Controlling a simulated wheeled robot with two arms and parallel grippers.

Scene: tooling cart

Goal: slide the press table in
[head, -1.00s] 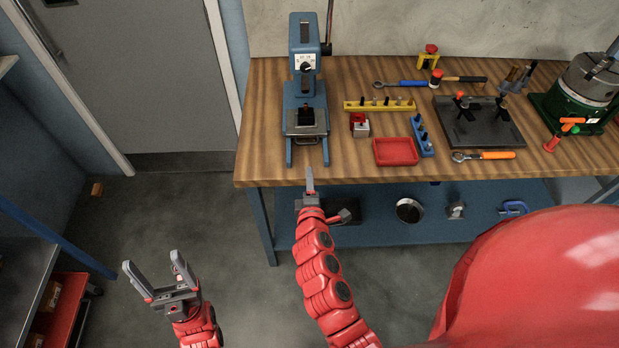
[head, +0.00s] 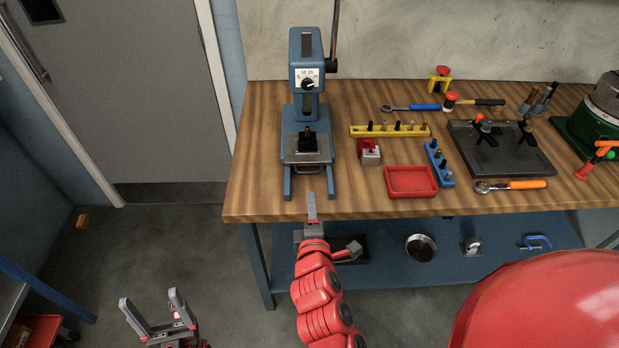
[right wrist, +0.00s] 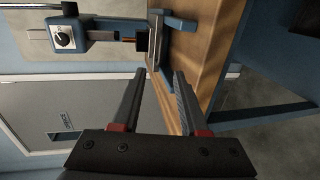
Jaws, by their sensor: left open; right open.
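The blue press (head: 306,75) stands at the left end of the workbench, with a dial on its head. Its press table (head: 293,155) is a grey metal plate with a dark fixture (head: 307,140) on it and a bar handle (head: 307,170) at its front. My right gripper (head: 312,203) is just in front of the handle, apart from it. In the right wrist view its two fingers (right wrist: 158,74) are spread and empty, pointing toward the press table (right wrist: 154,45). My left gripper (head: 150,301) is open and empty, low at the left, away from the bench.
The wooden bench (head: 260,200) has a clear strip along its front left. Right of the press are a red-grey block (head: 369,153), a yellow rack (head: 390,131), a red tray (head: 411,194) and a blue rack (head: 440,165). A lower shelf (head: 390,270) holds several items.

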